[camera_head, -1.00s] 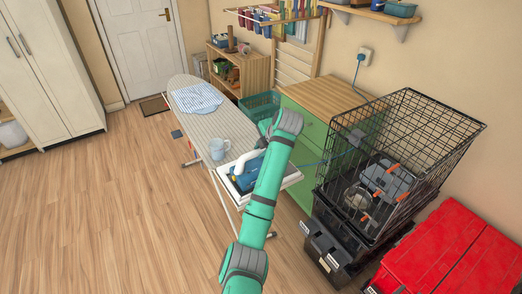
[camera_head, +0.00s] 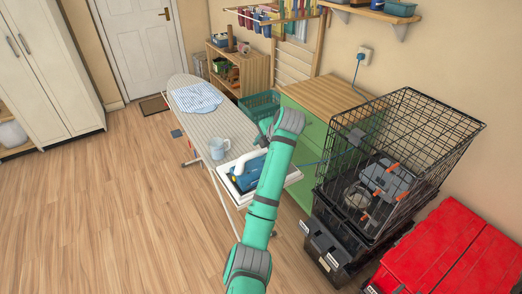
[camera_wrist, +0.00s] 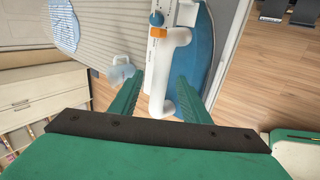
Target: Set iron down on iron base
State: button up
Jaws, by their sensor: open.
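The blue iron (camera_head: 247,178) with its white handle (camera_head: 246,160) is at the near end of the ironing board, over a white rest (camera_head: 231,195) that looks like the iron base. My arm partly covers both, so their exact contact is unclear. In the wrist view the white handle (camera_wrist: 158,104) of the blue iron (camera_wrist: 199,62) lies between the green fingers of my gripper (camera_wrist: 157,88). The fingers are open, one on each side of the handle, with visible gaps. My gripper is hidden behind my arm in the head view.
A striped cloth (camera_head: 196,99) lies farther along. A black wire crate (camera_head: 400,150) and green cabinet (camera_head: 296,122) stand to the right.

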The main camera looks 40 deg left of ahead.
jog(key=v, duration=1)
